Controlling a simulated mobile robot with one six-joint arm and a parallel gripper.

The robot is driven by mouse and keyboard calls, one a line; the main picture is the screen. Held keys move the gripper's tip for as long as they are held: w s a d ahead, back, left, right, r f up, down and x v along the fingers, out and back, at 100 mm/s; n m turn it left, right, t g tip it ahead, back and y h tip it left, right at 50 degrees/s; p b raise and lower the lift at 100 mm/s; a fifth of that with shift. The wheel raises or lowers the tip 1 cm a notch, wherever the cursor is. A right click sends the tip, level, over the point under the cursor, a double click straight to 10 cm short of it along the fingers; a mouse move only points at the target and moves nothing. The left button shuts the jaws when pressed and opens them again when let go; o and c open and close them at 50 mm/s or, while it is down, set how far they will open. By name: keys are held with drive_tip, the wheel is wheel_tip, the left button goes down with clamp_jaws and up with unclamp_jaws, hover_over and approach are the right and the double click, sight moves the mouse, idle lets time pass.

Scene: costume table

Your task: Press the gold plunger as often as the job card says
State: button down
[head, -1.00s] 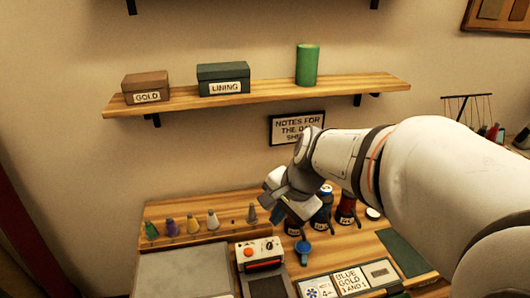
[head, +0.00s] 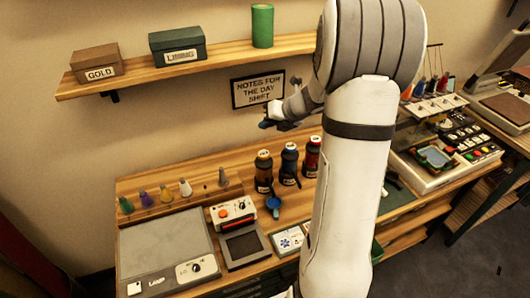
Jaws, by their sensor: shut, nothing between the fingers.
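Three capped bottles stand in a row at the back of the table: a brown-gold one (head: 264,174), a blue one (head: 289,164) and a red one (head: 312,158). The brown-gold one is leftmost; I cannot make out a separate plunger on it. A white card with a blue flower mark (head: 288,241) lies in front, partly behind my arm. The card lettered blue and gold is hidden by my arm now. My gripper (head: 268,123) is shut and empty, above the bottles in front of the wall sign, touching none of them.
A shelf (head: 217,60) holds boxes marked Gold and Lining and a green cylinder. A blue scoop-like item (head: 273,203), an orange-buttoned device (head: 232,213) and a grey panel (head: 165,250) lie in front.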

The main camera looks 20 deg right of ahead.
drive_tip(key=shift+f, duration=0.1)
drive_tip(key=b, duration=0.8)
hover_over(262, 153)
drive_tip(key=s+d, duration=0.1)
drive_tip(key=f, duration=0.7)
drive_tip(key=shift+s, duration=0.2)
drive_tip(key=shift+f, duration=0.8)
drive_tip(key=shift+f, duration=0.2)
drive_tip(key=shift+f+b, duration=0.25)
drive_tip(key=shift+b, duration=0.05)
drive_tip(key=shift+f+b, duration=0.5)
drive_tip(key=shift+f, duration=0.35)
idle(0.8)
drive_tip(key=shift+r, duration=0.1)
drive_tip(key=shift+r+p, duration=1.2)
drive_tip(key=shift+p, duration=0.05)
